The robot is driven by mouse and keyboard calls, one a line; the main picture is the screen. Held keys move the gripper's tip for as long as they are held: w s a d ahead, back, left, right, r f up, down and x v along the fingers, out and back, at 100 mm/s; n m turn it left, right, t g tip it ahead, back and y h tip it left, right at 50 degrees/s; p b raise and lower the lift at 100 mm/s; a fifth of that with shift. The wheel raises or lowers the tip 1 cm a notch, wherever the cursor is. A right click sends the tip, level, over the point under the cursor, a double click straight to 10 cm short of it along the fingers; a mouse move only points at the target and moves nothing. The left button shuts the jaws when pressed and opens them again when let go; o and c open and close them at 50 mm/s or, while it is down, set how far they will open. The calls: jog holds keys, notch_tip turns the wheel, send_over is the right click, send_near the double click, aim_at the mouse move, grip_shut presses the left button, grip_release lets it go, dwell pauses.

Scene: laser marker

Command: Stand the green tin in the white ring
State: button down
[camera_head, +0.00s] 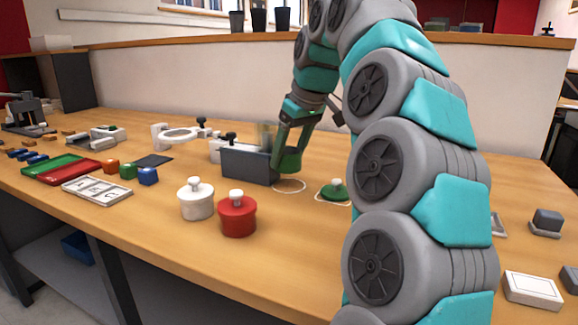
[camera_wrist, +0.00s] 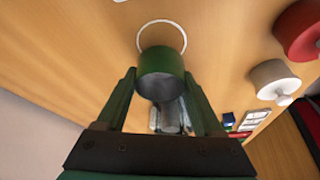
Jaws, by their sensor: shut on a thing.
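My gripper (camera_head: 285,160) is shut on the green tin (camera_head: 292,161) and holds it by its sides. In the wrist view the tin (camera_wrist: 160,62) sits between the two fingers (camera_wrist: 160,76), with its grey round end facing the camera. The thin white ring (camera_head: 290,192) lies flat on the table, just below and in front of the tin in the head view. The ring also shows in the wrist view (camera_wrist: 185,36), where the tin covers its near part. The tin's exact height over the table is hard to tell.
A grey bin (camera_head: 247,166) stands close left of the gripper. A green lid with a knob (camera_head: 334,190) lies right of the ring. A white tin (camera_head: 196,202) and a red tin (camera_head: 237,216) stand in front. The table between the ring and the red tin is clear.

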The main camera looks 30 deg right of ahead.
aim_at(289, 168)
jog(key=shift+f, duration=1.75)
jog(key=shift+f, duration=0.15)
grip_release()
jog(key=shift+v, duration=3.85)
jog(key=shift+w, duration=0.1)
